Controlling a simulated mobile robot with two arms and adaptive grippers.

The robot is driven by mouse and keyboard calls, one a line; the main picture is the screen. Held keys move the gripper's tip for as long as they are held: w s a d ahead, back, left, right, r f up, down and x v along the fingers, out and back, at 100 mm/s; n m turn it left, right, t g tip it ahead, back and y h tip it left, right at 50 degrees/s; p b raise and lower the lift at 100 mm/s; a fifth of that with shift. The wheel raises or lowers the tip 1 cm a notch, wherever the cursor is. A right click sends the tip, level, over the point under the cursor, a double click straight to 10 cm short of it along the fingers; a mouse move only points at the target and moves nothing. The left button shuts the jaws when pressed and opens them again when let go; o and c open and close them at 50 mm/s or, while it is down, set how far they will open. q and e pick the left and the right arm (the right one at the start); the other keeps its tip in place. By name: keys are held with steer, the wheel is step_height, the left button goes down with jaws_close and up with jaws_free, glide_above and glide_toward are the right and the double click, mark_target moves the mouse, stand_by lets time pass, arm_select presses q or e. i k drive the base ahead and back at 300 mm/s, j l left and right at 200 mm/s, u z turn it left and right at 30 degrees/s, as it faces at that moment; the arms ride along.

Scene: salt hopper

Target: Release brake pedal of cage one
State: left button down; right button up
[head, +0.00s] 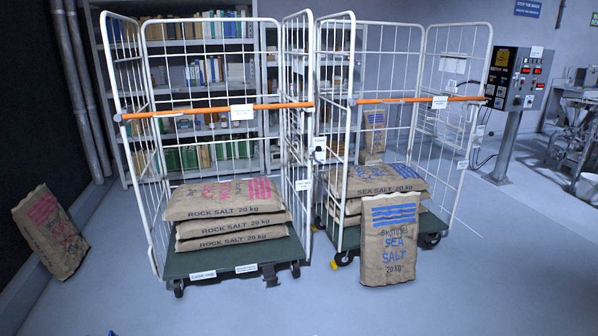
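The left roll cage (215,260) has white wire sides and a dark green base, with a small label (203,275) on its front edge too small to read surely. A dark pedal (270,275) sticks out low under the front edge, right of centre, beside the right front caster. Whether it is pressed or raised I cannot tell. An orange bar (215,111) crosses the cage front. Three rock salt sacks (230,217) lie stacked on the base. Neither of my grippers shows clearly; only tiny unclear bits appear at the bottom edge.
A second cage (430,225) with sea salt sacks stands close on the right, a yellow part (335,265) low at its front. A sea salt sack (388,240) stands before it. Another sack (50,232) leans at the left wall. The floor in front is clear.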

mark_target(269, 274)
steer(key=i, duration=2.3)
steer(key=i+z, duration=0.15)
steer(key=z, duration=0.35)
